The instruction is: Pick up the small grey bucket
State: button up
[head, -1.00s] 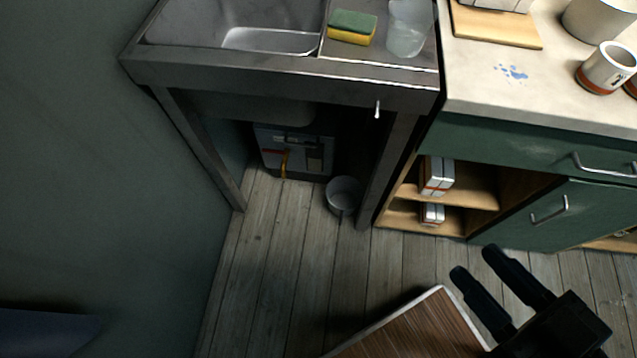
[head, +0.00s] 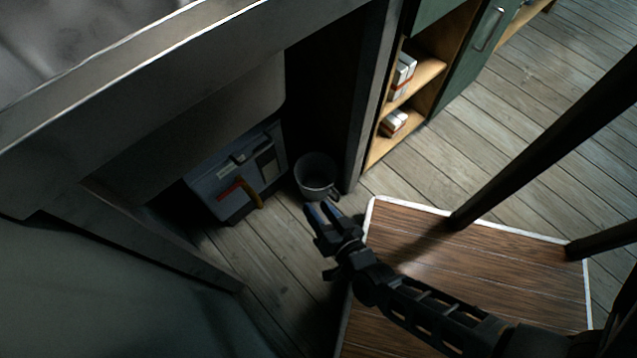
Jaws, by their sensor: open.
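The small grey bucket (head: 315,172) stands upright on the wooden floor under the sink unit, close to the unit's right leg. Its open top faces up and it looks empty. My gripper (head: 324,208) is just in front of the bucket, low down, with its dark fingers pointing toward the bucket's near side. The fingers are apart and nothing shows between them. I cannot tell whether a fingertip touches the bucket.
A grey toolbox (head: 238,178) stands left of the bucket. The sink unit's front edge (head: 150,72) overhangs on the left, and its right leg (head: 367,95) is close by. Shelves with boxes (head: 402,72) are at right. A wooden board (head: 470,262) lies below.

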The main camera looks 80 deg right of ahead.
aim_at(336, 193)
jog(key=d+f+m+g+h+b, duration=0.1)
jog(key=d+f+m+g+b, duration=0.1)
jog(key=d+f, duration=0.3)
jog(key=d+f+m+g+h+b, duration=0.1)
jog(key=d+f+b, duration=0.4)
jog(key=f, duration=0.6)
jog(key=s+d+f+m+g+h+b, duration=0.1)
jog(key=d+f+m+g+b, duration=0.2)
jog(key=d+f, duration=0.4)
jog(key=shift+f+m+g+h+b, duration=0.3)
jog(key=shift+f+m+g, duration=0.15)
jog(key=shift+f, duration=0.35)
jog(key=b+x, duration=0.2)
jog(key=x, duration=0.3)
jog(key=shift+d, duration=0.3)
jog(key=c, duration=0.8)
jog(key=shift+a, duration=0.1)
grip_shut()
jog(key=shift+a+f, duration=0.15)
jog(key=shift+f, duration=0.05)
